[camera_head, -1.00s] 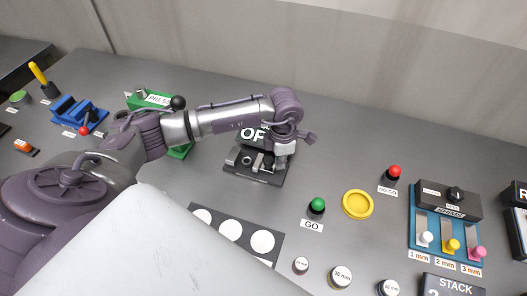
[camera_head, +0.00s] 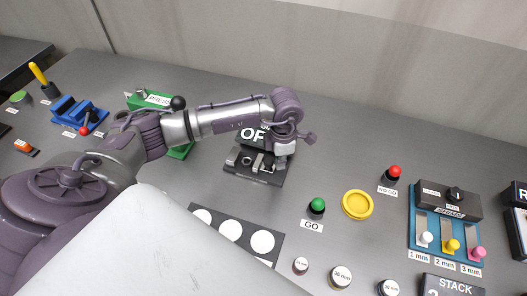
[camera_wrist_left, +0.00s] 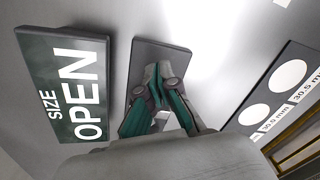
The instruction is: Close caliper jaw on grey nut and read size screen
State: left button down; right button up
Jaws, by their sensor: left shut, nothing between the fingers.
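The caliper stands in the middle of the bench, its dark base (camera_head: 240,167) below its screen (camera_head: 253,135). My left arm partly covers the screen in the head view. In the left wrist view the screen (camera_wrist_left: 72,85) reads "SIZE OPEN". My left gripper (camera_head: 279,163) is at the right side of the caliper base, pointing down. In the left wrist view its teal fingers (camera_wrist_left: 166,108) are shut over the dark base plate (camera_wrist_left: 150,54), with nothing held. I cannot clearly make out the grey nut; small grey parts show on the base. My right gripper is not in view.
A green GO button (camera_head: 317,205), yellow dish (camera_head: 357,205) and red NO GO button (camera_head: 393,173) stand to the right. A dark board with white circles (camera_head: 262,241) lies in front. A green press (camera_head: 150,101) and blue fixture (camera_head: 75,113) are left. Bench behind the caliper is clear.

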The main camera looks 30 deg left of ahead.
aim_at(269, 160)
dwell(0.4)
pick_arm(q)
jog(key=shift+s+a, duration=0.2)
jog(key=shift+a, duration=0.65)
jog(key=shift+s+a, duration=0.15)
jog(key=shift+a, duration=0.65)
jog(key=shift+w+d+r, duration=0.2)
jog(key=shift+d+r, duration=0.4)
jog(key=shift+d, duration=0.35)
notch_tip(269, 160, up, 7)
jog(key=p, duration=0.3)
jog(key=shift+p, duration=0.3)
jog(key=shift+f, duration=0.15)
